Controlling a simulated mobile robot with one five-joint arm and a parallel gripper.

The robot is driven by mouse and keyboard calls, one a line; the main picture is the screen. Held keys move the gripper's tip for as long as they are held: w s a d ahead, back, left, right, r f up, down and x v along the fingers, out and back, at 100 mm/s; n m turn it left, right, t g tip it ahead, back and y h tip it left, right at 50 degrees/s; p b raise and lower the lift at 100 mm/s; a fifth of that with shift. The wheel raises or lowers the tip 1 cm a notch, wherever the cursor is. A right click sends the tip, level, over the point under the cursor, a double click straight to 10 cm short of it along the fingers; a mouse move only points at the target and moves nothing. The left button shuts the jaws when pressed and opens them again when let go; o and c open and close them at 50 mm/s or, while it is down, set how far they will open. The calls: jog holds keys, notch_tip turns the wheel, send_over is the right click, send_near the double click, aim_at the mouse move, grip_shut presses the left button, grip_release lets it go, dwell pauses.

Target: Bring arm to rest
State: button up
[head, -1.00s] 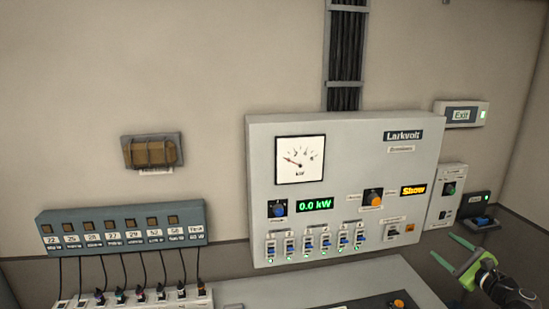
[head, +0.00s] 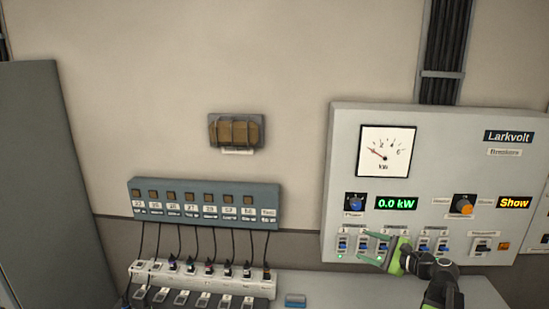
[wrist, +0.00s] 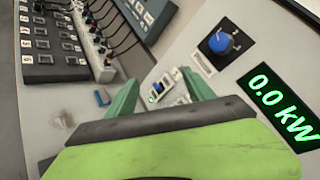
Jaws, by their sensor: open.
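My gripper (head: 372,248) is open and empty, with green fingers, in front of the lower row of blue switches on the grey Larkvolt panel (head: 440,130). I cannot tell whether the fingers touch the panel. My arm (head: 435,280) comes in from the bottom right and hides part of the switch row.
The display (head: 396,203) reads 0.0 kW. A blue-grey label box (head: 205,204) hangs left of the panel, with cables down to a white socket strip (head: 200,276). A blue object (head: 295,300) lies on the worktop. A grey cabinet (head: 45,180) stands at the left.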

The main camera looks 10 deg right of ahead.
jog(key=w+a+f+n+g+y+b, duration=0.1)
jog(key=w+a+f+n+g, duration=0.3)
jog(key=a, duration=0.7)
jog(key=s+a+f+n+g+y+b, duration=0.15)
jog(key=a+f, duration=0.35)
jog(key=a, duration=0.6)
jog(key=s+a+f+n+g+h+b, duration=0.25)
jog(key=a+f+n+g, duration=0.4)
jog(key=a, duration=0.75)
jog(key=s+a+f+n+h, duration=0.2)
jog(key=s+a+f+n, duration=0.25)
jog(key=f, duration=0.25)
jog(key=s+d+f+n+g+h, duration=0.2)
jog(key=s+d+n+h, duration=0.2)
jog(key=d, duration=0.6)
jog(key=shift+s+n+h, duration=0.15)
jog(key=shift+n+h, duration=0.15)
jog(key=shift+n, duration=0.15)
